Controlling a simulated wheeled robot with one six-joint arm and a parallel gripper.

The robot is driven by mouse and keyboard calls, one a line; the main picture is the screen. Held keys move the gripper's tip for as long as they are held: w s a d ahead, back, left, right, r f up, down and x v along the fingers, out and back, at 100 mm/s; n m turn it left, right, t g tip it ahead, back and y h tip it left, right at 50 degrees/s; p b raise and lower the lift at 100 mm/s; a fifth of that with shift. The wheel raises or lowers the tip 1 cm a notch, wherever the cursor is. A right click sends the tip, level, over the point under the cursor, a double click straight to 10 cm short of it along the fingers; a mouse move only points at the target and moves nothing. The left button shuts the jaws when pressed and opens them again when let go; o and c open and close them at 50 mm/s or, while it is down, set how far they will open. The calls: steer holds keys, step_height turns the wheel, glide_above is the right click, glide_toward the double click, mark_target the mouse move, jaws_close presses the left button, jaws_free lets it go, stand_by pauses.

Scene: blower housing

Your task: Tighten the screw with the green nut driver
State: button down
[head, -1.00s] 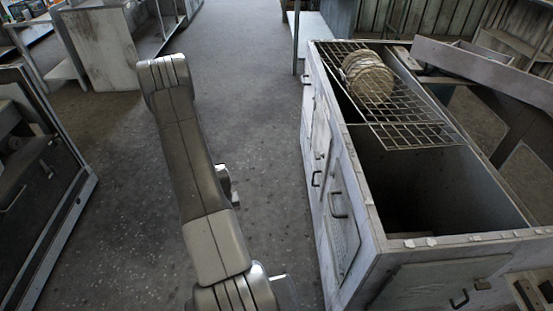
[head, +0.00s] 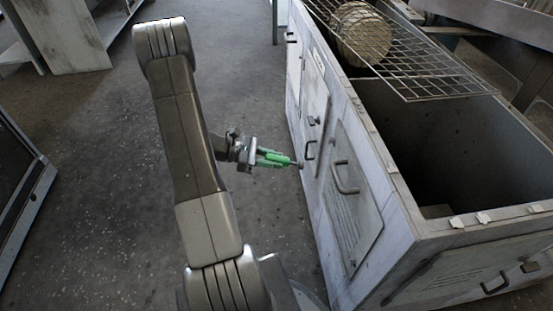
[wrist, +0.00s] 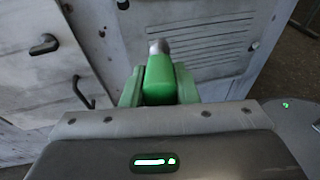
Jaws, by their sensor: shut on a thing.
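The green nut driver (head: 278,158) is held in my gripper (head: 262,157), pointing right towards the white housing's side wall. In the wrist view the nut driver (wrist: 159,78) sits between the green-sided fingers of my gripper (wrist: 159,90), its grey tip (wrist: 158,47) pointing away from me. The tip looks close to the housing's front panel; I cannot tell whether it touches. I cannot make out the screw for certain; the tip may hide it.
The white housing (head: 385,205) stands at the right, with black handles (head: 345,178) and knobs projecting from its side. The grey floor (head: 110,200) left of my arm is clear.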

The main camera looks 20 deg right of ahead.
steer(key=w+d+r+n+t+h+b, duration=0.1)
steer(key=d+r+n+t+h+b, duration=0.1)
steer(key=d, duration=0.5)
steer(key=shift+d+r+h+b, duration=0.35)
steer(key=shift+r+h+b, duration=0.1)
steer(key=shift+r+h, duration=0.3)
steer(key=shift+d+f, duration=0.1)
steer(key=shift+d, duration=0.15)
stand_by(0.5)
